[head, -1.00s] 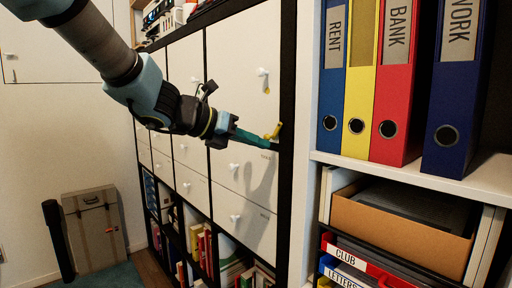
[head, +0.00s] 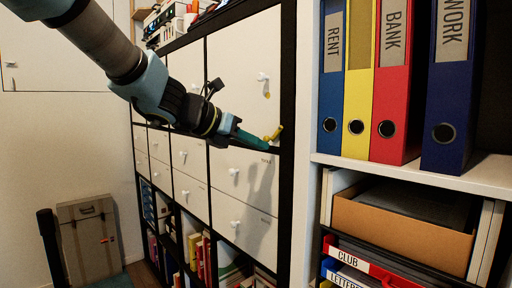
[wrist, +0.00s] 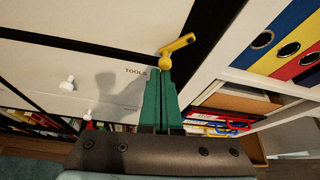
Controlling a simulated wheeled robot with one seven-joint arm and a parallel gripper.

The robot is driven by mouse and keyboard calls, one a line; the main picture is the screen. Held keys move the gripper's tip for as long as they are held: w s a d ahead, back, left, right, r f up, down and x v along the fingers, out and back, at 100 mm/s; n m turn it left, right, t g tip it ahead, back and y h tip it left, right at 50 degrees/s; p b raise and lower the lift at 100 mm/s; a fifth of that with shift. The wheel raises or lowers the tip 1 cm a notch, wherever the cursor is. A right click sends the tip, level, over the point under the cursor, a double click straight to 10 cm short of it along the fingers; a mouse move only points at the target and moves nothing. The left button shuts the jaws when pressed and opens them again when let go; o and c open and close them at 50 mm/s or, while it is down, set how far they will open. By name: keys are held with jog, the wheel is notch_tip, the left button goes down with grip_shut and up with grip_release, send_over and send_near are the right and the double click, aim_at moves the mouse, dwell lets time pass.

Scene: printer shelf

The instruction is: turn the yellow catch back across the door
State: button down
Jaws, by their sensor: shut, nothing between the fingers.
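The yellow catch (head: 275,133) sits at the lower right corner of the white cupboard door (head: 240,60), by the dark frame. In the wrist view the catch (wrist: 179,44) shows a round hub with a short bar pointing up and to the right, over the dark frame. My gripper (head: 267,147) has slim green fingers, shut and empty. In the wrist view its tips (wrist: 160,74) are just below the hub, very close to it. I cannot tell whether they touch. The door has a white knob (head: 262,77) and a small yellow mark below it.
A white drawer labelled TOOLS (wrist: 110,75) lies under the door. Several binders, including a red one (head: 393,85), stand on the white shelf (head: 440,178) at right. A cardboard tray (head: 400,228) is below. A grey case (head: 90,240) stands on the floor at left.

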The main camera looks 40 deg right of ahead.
jog(key=shift+w+r+m+t+b, duration=0.2)
jog(key=shift+m+t+b, duration=0.3)
jog(key=shift+b, duration=0.35)
jog(key=shift+w+r+m+t+b, duration=0.2)
jog(key=shift+m+t+b, duration=0.2)
jog(key=shift+m+b, duration=0.35)
dwell(0.5)
jog(key=shift+w+r+m+t+h+b, duration=0.3)
jog(key=shift+r+m+t+b, duration=0.45)
jog(key=shift+b, duration=0.4)
dwell(2.3)
jog(key=shift+s+f, duration=0.1)
jog(key=shift+s, duration=0.75)
